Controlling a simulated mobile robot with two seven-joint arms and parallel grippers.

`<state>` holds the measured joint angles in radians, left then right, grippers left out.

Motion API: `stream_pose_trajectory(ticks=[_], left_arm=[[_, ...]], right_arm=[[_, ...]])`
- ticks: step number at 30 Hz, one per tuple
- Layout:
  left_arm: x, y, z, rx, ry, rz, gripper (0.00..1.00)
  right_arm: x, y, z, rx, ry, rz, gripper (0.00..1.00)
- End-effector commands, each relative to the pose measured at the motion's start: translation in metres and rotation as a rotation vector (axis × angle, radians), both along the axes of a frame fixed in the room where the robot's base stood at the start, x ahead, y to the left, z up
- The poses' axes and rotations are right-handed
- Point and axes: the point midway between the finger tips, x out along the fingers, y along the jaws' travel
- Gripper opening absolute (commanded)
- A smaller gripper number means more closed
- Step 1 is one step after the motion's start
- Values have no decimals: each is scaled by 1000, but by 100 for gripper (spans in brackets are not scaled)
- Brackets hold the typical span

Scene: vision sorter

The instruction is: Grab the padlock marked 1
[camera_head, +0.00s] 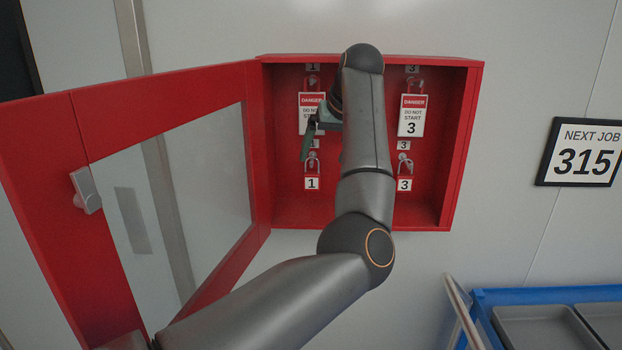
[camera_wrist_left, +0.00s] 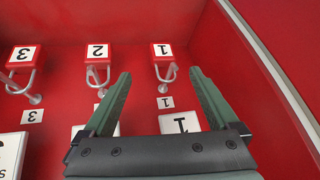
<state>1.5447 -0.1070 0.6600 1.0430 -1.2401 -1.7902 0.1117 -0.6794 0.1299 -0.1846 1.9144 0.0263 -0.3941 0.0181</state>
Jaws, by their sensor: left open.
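The padlock marked 1 (camera_head: 312,183) hangs by its silver shackle from a hook at the lower left inside the red cabinet. In the left wrist view it appears upside down (camera_wrist_left: 163,49), as a red block with a white label. My left gripper (camera_wrist_left: 160,74) is open and empty, its green fingers pointing toward that padlock, which shows between and beyond the fingertips. In the head view the left gripper (camera_head: 307,147) is just above the padlock, partly hidden by my arm. My right gripper is not in view.
The padlock marked 2 (camera_wrist_left: 97,53) and one marked 3 (camera_head: 405,185) hang alongside. Danger tags (camera_head: 411,115) hang above. The cabinet's glazed red door (camera_head: 88,130) stands open at left. A sign reads NEXT JOB 315 (camera_head: 582,153). A blue cart (camera_head: 483,296) stands lower right.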

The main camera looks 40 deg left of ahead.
Motion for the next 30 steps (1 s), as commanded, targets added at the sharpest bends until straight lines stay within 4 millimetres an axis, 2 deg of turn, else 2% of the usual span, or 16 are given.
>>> stream_pose_trajectory(ticks=[3, 11, 19, 28, 30], left_arm=[[3, 10, -15, 0, 1, 2, 94], [7, 22, -32, 0, 1, 2, 94], [14, 43, -62, 1, 1, 0, 94], [16, 45, -67, 1, -1, 0, 94], [16, 45, -67, 1, -1, 0, 86]], right_arm=[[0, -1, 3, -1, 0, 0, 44], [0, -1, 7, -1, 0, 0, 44], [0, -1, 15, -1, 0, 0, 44], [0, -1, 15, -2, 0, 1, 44], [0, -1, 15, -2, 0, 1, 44]])
